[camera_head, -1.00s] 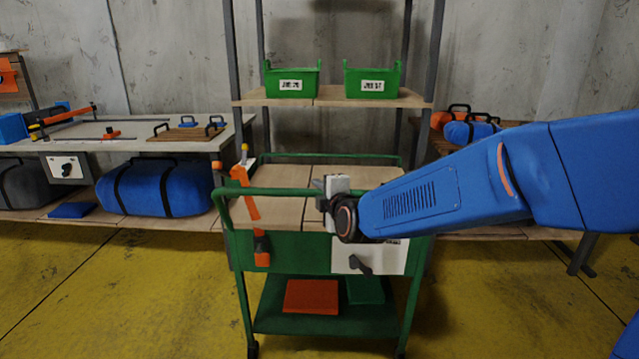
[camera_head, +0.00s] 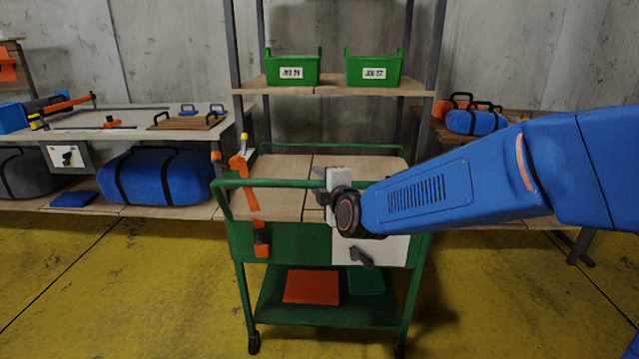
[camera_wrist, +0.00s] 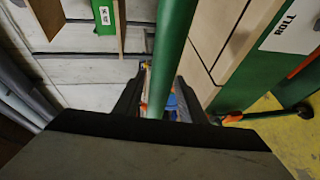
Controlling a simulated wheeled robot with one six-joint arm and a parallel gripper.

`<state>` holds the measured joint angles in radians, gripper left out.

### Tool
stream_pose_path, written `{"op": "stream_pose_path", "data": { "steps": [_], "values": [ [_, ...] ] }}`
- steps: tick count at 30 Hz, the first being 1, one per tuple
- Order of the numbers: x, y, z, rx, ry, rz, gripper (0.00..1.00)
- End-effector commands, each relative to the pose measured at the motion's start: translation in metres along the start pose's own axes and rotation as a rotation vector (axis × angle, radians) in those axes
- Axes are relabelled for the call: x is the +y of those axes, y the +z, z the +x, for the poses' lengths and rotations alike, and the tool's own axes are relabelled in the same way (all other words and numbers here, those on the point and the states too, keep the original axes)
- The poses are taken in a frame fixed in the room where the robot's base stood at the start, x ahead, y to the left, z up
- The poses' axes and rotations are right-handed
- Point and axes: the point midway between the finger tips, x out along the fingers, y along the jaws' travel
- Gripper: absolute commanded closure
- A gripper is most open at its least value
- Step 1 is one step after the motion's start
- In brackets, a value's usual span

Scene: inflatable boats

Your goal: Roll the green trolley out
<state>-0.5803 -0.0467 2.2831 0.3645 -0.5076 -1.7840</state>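The green trolley (camera_head: 290,241) stands in front of the rack, its front side facing me. It has a wooden top, a green lower shelf and a green front rail (camera_head: 270,183). My gripper (camera_head: 330,188) is at this rail, right of its middle. In the wrist view the green rail (camera_wrist: 174,45) runs between the two fingers of my gripper (camera_wrist: 163,92). The fingers stand on either side of it, with narrow gaps showing, so they look open around the rail. The arm hides the trolley's front right upper part.
An orange clamp-like tool (camera_head: 246,180) hangs at the trolley's left front. A red-orange panel (camera_head: 311,287) lies on its lower shelf. The rack with green bins (camera_head: 292,70) stands behind. A bench with a blue bag (camera_head: 157,177) is left. The yellow floor (camera_head: 150,300) in front is clear.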

Motion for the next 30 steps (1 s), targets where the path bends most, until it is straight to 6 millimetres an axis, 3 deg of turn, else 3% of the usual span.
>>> {"op": "stream_pose_path", "data": {
  "steps": [8, 30],
  "values": [
    [0.002, 0.000, -0.015, 0.000, 0.003, -0.001, 0.63],
    [0.001, -0.001, -0.126, 0.002, 0.002, 0.001, 0.63]
  ]
}}
